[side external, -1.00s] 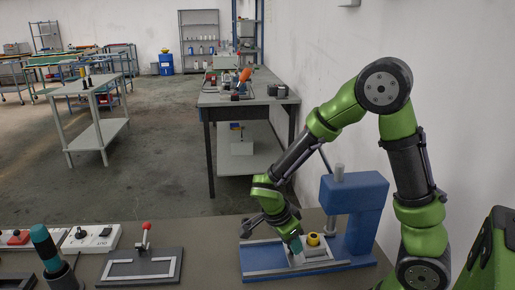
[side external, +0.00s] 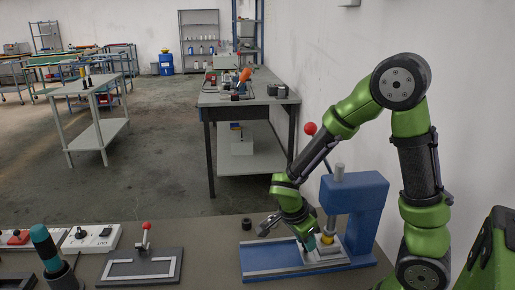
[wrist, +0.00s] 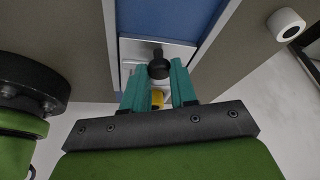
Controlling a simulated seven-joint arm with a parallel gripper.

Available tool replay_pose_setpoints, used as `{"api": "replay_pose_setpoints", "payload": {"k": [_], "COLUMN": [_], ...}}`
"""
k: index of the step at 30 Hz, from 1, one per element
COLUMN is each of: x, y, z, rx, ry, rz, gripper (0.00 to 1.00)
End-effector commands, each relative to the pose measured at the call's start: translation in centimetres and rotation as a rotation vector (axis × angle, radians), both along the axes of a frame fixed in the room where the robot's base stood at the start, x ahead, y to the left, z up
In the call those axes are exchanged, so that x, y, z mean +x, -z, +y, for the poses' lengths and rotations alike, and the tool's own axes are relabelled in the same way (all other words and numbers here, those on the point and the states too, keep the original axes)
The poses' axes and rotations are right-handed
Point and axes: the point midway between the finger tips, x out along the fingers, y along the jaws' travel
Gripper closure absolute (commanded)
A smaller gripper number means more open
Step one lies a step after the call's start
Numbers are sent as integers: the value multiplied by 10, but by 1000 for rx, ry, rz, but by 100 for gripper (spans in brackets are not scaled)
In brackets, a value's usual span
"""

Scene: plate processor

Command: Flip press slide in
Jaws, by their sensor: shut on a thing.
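The blue press (side external: 363,215) stands at the right of the bench in the side view, its column over a grey slide (side external: 292,254) on a blue base. A yellow piece (side external: 327,240) sits on the slide, close under the press ram. My gripper (side external: 309,246) points down at the slide, left of the yellow piece. In the wrist view its teal fingers (wrist: 160,76) are shut on a black knob (wrist: 158,67). The yellow piece (wrist: 157,98) shows partly between the fingers. The red-ball lever (side external: 310,128) of the press rises behind my arm.
A small black cylinder (side external: 246,223) stands on the bench behind the press base. A dark fixture (side external: 143,264) with a red-topped handle lies to the left. A teal-handled tool (side external: 45,245) and switch boxes (side external: 92,238) are farther left. Bare bench lies between fixture and press.

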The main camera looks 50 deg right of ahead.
Motion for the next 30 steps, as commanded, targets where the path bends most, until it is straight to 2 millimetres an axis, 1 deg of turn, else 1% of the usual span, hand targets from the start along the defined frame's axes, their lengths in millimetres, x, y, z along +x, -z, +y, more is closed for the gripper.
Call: {"api": "replay_pose_setpoints", "payload": {"k": [1,4,5,6,14,17,20,23,30], "x": [-4,-4,-4,-4,-3,-1,2,5,14], "y": [-1,-1,-1,-1,-1,-6,-19,-39,-94], "z": [-4,-4,-4,-5,-3,-1,4,12,33], "rx": [-6,-7,-9,-8,-6,-6,-5,-6,-5], "ry": [14,17,18,18,13,12,10,10,11], "rz": [9,11,11,10,7,4,0,-1,0], "gripper": [100,100,70,64,63,63,63,63,63]}}
